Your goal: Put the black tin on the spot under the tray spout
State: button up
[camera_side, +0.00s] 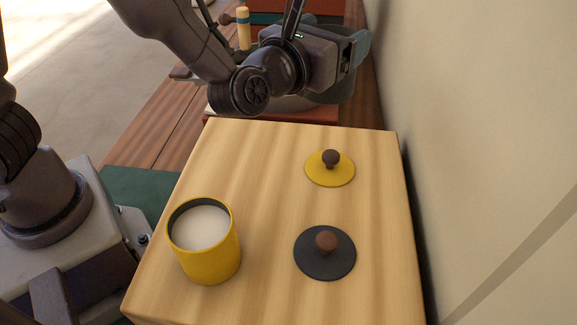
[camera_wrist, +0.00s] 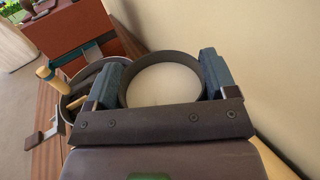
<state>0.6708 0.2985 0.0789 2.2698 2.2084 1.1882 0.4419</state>
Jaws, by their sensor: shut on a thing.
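My gripper (camera_wrist: 163,76) is shut on the black tin (camera_wrist: 163,57), a round, dark-rimmed tin with a pale inside. Its blue-grey fingers press on opposite sides of it. In the side view my gripper (camera_side: 352,50) is at the top, beyond the far edge of the wooden table, and mostly hides the tin. A round grey pan (camera_wrist: 68,101) with dark pieces inside and a pale upright handle (camera_wrist: 45,73) is left of the tin in the wrist view; it may be the tray. I cannot make out a spout or the spot under it.
A yellow tin (camera_side: 210,262) with pale contents stands on the wooden table (camera_side: 262,165). A yellow lid (camera_side: 330,174) and a black lid (camera_side: 312,266), both with brown knobs, lie to its right. A wall (camera_side: 480,150) rises close on the right. A red-brown block (camera_wrist: 85,28) stands behind the pan.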

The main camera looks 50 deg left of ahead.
jog(key=s+d+m+h, duration=0.2)
jog(key=d+m+h, duration=0.15)
jog(key=d, duration=0.95)
jog(key=shift+n+t+h, duration=0.3)
jog(key=shift+n+h, duration=0.05)
jog(key=shift+h, duration=0.1)
jog(key=shift+f, duration=6.55)
jog(key=shift+f, duration=0.1)
jog(key=o, duration=1.3)
jog(key=shift+f, duration=0.1)
